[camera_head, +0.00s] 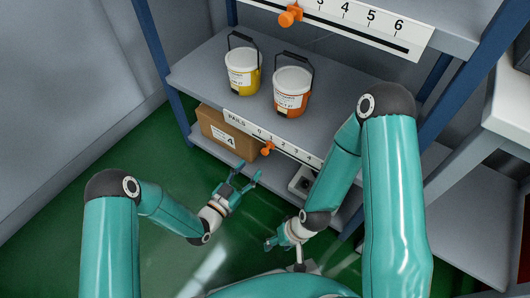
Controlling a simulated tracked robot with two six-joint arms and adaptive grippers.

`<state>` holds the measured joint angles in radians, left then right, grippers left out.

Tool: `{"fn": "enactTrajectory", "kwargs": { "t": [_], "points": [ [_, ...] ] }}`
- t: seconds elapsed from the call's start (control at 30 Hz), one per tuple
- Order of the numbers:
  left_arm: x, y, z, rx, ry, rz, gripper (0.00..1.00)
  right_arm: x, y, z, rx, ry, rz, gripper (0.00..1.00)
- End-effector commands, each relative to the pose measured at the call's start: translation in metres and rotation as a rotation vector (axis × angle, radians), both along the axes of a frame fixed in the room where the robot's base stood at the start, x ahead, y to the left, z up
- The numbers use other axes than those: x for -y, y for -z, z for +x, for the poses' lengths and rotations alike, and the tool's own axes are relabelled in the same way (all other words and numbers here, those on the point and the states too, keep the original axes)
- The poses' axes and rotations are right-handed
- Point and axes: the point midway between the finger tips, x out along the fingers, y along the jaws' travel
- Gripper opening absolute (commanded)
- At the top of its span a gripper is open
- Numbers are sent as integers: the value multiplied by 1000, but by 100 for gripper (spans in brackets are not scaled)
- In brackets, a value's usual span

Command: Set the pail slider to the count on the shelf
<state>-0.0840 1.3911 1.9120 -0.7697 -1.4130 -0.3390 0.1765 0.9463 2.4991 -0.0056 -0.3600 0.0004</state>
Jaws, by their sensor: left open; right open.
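A yellow pail (242,72) and an orange pail (291,92), both with white upper parts and dark handles, stand upright on the grey shelf (211,72). A white scale strip (240,122) marked PAILS with small numbers runs along this shelf's front edge. Its orange slider knob (267,149) sits near the low end, apparently below the 0; the exact mark is hard to read. My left gripper (246,176) is open and empty, lower and left of the knob. My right gripper (271,242) is open and empty, well below the strip.
A second scale (370,30) with an orange knob (290,15) is on the upper shelf edge. A cardboard box (227,134) labelled 4 and a grey device (301,181) sit below. A blue post (163,75) stands left. The green floor is open at left.

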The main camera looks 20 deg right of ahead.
Motion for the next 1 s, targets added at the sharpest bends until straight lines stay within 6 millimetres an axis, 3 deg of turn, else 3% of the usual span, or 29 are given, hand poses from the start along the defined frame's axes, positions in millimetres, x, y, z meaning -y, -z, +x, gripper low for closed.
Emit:
{"fn": "enactTrajectory", "kwargs": {
  "t": [0.2, 0.4, 0.87, 1.0],
  "points": [
    [39, 2, 29, 4, 3, 0, 51, 0, 13, 0, 0, 0, 0, 54],
    [63, 2, 47, 0, 2, 0, 51, 0, 20, 0, 0, 0, 0, 54],
    [74, 0, 56, -2, 1, 0, 51, 0, 21, 0, 0, 0, 0, 54],
    [74, 0, 56, -2, 1, 0, 31, 0, 21, 0, 0, 0, 0, 54]
  ]
}}
